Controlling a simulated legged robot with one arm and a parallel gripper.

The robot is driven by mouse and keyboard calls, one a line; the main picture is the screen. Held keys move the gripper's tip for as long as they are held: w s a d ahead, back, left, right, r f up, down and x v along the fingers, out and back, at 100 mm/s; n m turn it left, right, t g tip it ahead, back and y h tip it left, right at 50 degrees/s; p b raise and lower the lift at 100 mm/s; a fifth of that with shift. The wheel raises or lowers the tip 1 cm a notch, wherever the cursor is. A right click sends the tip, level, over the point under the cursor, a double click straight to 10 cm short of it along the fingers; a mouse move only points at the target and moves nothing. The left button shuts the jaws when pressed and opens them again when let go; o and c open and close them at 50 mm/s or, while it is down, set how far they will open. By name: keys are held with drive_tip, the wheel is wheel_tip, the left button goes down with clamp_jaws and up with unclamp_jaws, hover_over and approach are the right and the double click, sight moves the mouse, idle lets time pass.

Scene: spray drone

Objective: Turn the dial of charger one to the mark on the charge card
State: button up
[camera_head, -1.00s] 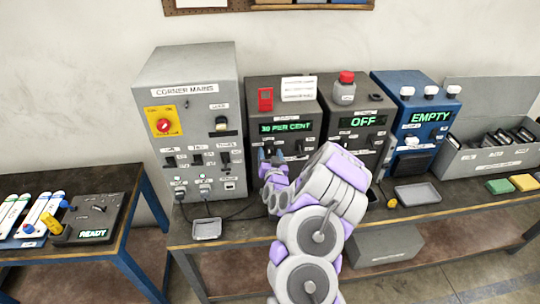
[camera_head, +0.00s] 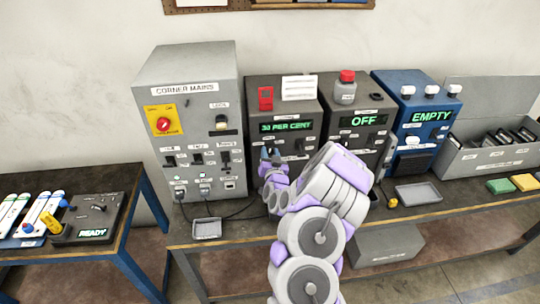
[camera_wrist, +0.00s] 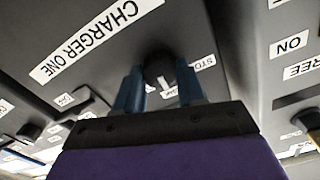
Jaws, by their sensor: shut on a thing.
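Charger one (camera_head: 283,92) is the dark grey box in the middle of the bench, with a green display (camera_head: 286,127) reading 30 PER CENT. In the head view my gripper (camera_head: 271,155) is at the charger's front, and my arm hides the lower panel.
The grey CORNER MAINS box (camera_head: 190,120) stands left of the charger. A second dark charger (camera_head: 358,110) showing OFF, with a red-capped bottle (camera_head: 345,87) on top, stands right. A blue box (camera_head: 418,110) reads EMPTY. A small tray (camera_head: 207,228) lies at the bench's front.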

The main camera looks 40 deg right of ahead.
drive_tip(key=m+b, duration=0.3)
drive_tip(key=shift+s+d+f+m+b, duration=0.1)
drive_tip(key=shift+f+m+b, duration=0.15)
drive_tip(key=shift+m+b, duration=0.1)
drive_tip(key=m+b, duration=0.5)
drive_tip(key=shift+m+b, duration=0.25)
drive_tip(key=shift+b, duration=0.15)
drive_tip(key=o, duration=1.1)
drive_tip(key=shift+d, duration=0.15)
drive_tip(key=shift+c, duration=0.2)
